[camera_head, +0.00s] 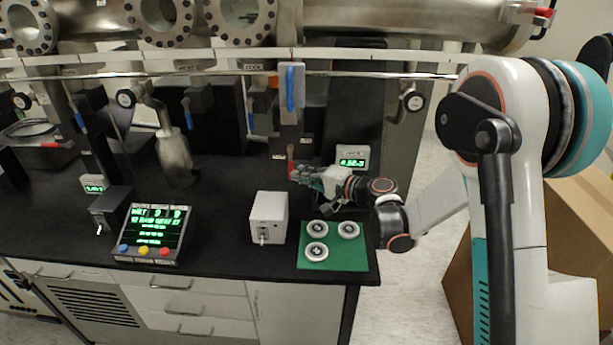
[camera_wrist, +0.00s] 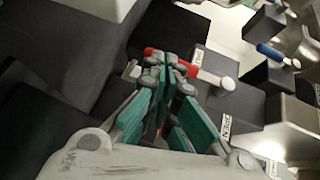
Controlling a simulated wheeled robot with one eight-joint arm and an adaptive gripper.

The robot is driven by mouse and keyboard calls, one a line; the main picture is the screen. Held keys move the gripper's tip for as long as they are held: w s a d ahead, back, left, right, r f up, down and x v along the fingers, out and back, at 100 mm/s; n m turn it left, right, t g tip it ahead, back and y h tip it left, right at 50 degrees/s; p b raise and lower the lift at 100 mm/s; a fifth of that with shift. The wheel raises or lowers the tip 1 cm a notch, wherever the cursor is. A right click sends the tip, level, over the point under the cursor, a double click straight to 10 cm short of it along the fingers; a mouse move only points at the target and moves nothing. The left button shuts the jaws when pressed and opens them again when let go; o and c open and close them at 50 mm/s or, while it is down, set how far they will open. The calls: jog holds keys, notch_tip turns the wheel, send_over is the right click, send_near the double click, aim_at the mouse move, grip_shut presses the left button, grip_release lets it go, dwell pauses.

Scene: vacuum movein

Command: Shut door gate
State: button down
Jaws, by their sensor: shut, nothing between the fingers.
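My gripper (camera_head: 303,174) is shut and empty, just above the black bench, below the dark valve boxes at the middle right. In the wrist view the teal fingertips (camera_wrist: 166,80) are together and close beside a red lever (camera_wrist: 190,64) with a white knob. I cannot tell if they touch. The lever is on a dark labelled box (camera_wrist: 237,108); its red part shows in the head view (camera_head: 290,167). A blue handle (camera_head: 290,88) stands upright on a grey box above. I cannot read clearly which label is the door gate.
A white box (camera_head: 268,217) and a green mat (camera_head: 338,257) with three round metal parts lie near the front edge. A display with coloured buttons (camera_head: 151,233) stands to the left. A small green-lit readout (camera_head: 351,160) stands behind my gripper. Steel pipes run above.

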jog(key=shift+s+a+f, duration=0.1)
jog(key=shift+a, duration=0.3)
dwell(0.3)
